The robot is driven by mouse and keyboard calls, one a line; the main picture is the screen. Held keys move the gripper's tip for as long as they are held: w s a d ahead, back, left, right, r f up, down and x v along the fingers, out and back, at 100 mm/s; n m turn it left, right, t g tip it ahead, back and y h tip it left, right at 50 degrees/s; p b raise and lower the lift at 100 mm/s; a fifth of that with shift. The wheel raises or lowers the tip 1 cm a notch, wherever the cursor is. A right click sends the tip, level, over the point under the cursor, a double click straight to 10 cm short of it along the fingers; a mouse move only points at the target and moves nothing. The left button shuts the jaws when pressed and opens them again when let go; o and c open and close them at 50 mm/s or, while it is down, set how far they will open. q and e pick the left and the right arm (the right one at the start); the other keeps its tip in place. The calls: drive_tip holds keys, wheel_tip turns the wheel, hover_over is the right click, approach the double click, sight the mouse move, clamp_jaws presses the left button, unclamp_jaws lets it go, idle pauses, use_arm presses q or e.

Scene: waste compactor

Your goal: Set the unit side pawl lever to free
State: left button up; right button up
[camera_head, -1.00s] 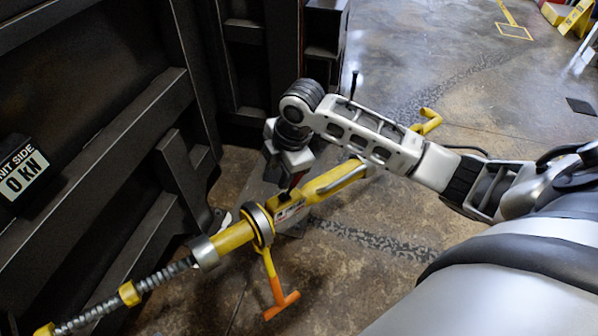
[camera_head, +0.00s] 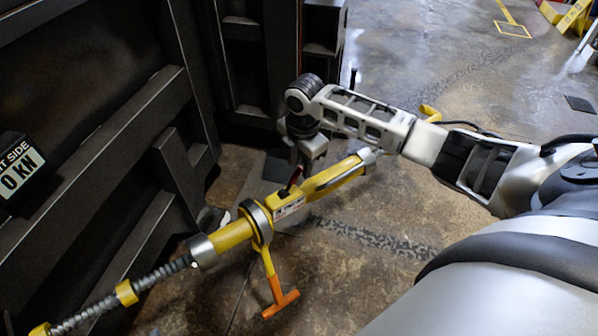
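The yellow ratchet binder (camera_head: 234,234) runs diagonally from the lower left to the middle of the head view. A small dark and red pawl lever (camera_head: 295,177) shows on its body, just above a white label; its exact setting is too small to tell. My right gripper (camera_head: 299,168) reaches down over the binder at this lever. Its fingertips are small and partly hidden, so I cannot tell whether they are open or shut, or touching the lever. An orange T-handle (camera_head: 279,298) hangs from the binder's collar. My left gripper is not in view.
A dark ribbed metal wall (camera_head: 95,150) stands on the left, with a sign (camera_head: 18,172) reading "0 KN". A threaded rod (camera_head: 160,276) extends from the binder to the lower left. Open concrete floor (camera_head: 440,75) lies at the upper right.

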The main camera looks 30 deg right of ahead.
sight(300, 168)
drive_tip(key=shift+w+f, duration=0.15)
drive_tip(key=shift+f, duration=1.6)
